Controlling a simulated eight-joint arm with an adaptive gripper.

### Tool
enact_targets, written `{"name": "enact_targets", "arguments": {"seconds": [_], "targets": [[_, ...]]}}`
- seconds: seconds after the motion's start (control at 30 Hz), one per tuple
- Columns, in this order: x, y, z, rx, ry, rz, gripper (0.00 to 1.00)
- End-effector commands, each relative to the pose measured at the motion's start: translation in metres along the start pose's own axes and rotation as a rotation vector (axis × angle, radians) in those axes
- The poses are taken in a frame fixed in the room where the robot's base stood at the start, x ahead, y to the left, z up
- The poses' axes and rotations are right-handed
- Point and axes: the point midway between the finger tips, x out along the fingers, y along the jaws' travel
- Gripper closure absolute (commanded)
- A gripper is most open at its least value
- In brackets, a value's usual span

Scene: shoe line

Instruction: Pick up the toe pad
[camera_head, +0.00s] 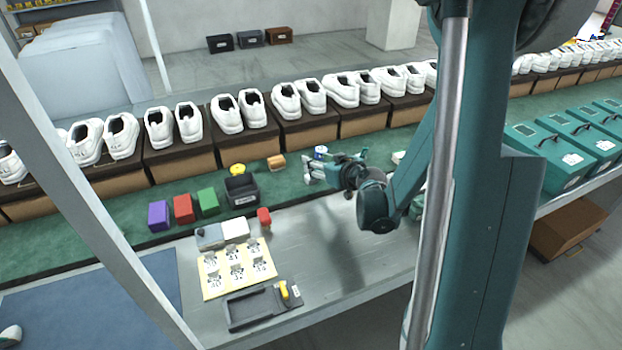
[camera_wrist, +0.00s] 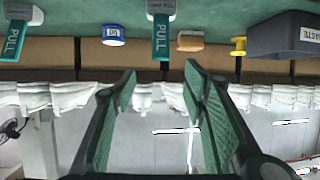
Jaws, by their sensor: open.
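My gripper (camera_head: 309,173) is over the green bench mat, with its fingers pointing left. In the wrist view my gripper (camera_wrist: 160,75) is open, with nothing between the fingers. No item is labelled as a toe pad. A small tan block (camera_head: 276,162), possibly the toe pad, lies on the mat to the left of my gripper, in front of the shoe boxes. This tan block (camera_wrist: 190,41) also shows in the wrist view, beyond the fingertips and apart from them. The wrist view is upside down.
A blue-and-white tin (camera_head: 320,152) stands close behind my gripper. A yellow spool (camera_head: 238,169) and black waste bin (camera_head: 242,190) stand left of the block. Boxes with white shoes (camera_head: 228,114) line the back. Green PULL tags (camera_wrist: 161,38) show in the wrist view.

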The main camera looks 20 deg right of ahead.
Motion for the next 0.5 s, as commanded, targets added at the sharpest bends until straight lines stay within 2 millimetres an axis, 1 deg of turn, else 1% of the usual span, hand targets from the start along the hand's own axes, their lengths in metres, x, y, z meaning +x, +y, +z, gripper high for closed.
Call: {"name": "enact_targets", "arguments": {"seconds": [0.03, 0.2, 0.33, 0.5], "targets": [[0.004, 0.000, 0.009, 0.000, 0.000, 0.000, 0.56], [0.014, 0.000, 0.034, 0.000, 0.000, 0.000, 0.56], [0.019, 0.000, 0.046, 0.000, 0.000, 0.000, 0.56], [0.022, 0.000, 0.053, 0.000, 0.000, 0.000, 0.56]]}}
